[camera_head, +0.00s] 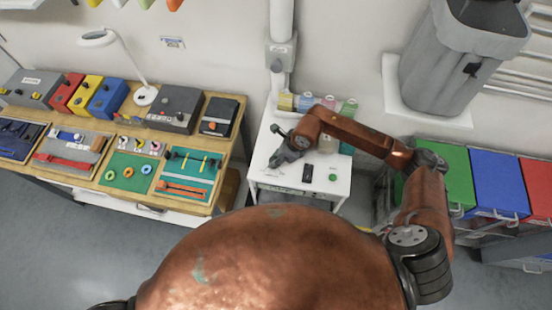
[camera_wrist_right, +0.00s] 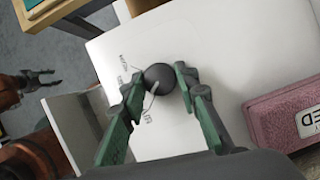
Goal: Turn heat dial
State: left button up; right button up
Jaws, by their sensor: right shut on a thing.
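The heat dial (camera_wrist_right: 159,78) is a dark round knob with a pale pointer line, on the white top of a cabinet (camera_head: 258,150), with small printed words beside it. My right gripper (camera_wrist_right: 158,84) has its green-sided fingers on both sides of the dial, shut on it. In the head view the right gripper (camera_head: 284,157) is over the left part of the cabinet top and hides the dial. My left gripper (camera_wrist_right: 50,79) shows at the left of the right wrist view, away from the cabinet, with its fingers apart and empty.
A black item (camera_head: 308,173) and a green button (camera_head: 332,177) are on the cabinet top. Several bottles (camera_head: 305,102) stand at its back. A pink box (camera_wrist_right: 288,117) is right of the dial in the wrist view. A wooden workbench (camera_head: 228,150) stands at left, coloured bins (camera_head: 497,180) at right.

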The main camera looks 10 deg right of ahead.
jog(key=m+t+h, duration=0.1)
jog(key=m, duration=0.3)
jog(key=shift+s+a+b, duration=0.1)
jog(key=shift+a+b, duration=0.05)
jog(key=shift+b, duration=0.15)
jog(key=m+h, duration=0.1)
jog(key=m, duration=0.2)
jog(key=m+t+h+b, duration=0.1)
jog(key=m, duration=0.1)
jog(key=shift+a+m, duration=0.1)
jog(key=shift+m, duration=0.3)
jog(key=o, duration=1.1)
jog(key=shift+o, duration=0.2)
jog(key=shift+s+r, duration=0.1)
jog(key=shift+r, duration=0.1)
jog(key=a+v, duration=0.1)
jog(key=v, duration=1)
jog(key=shift+d+r, duration=0.3)
jog(key=shift+d, duration=0.1)
jog(key=shift+s, duration=0.15)
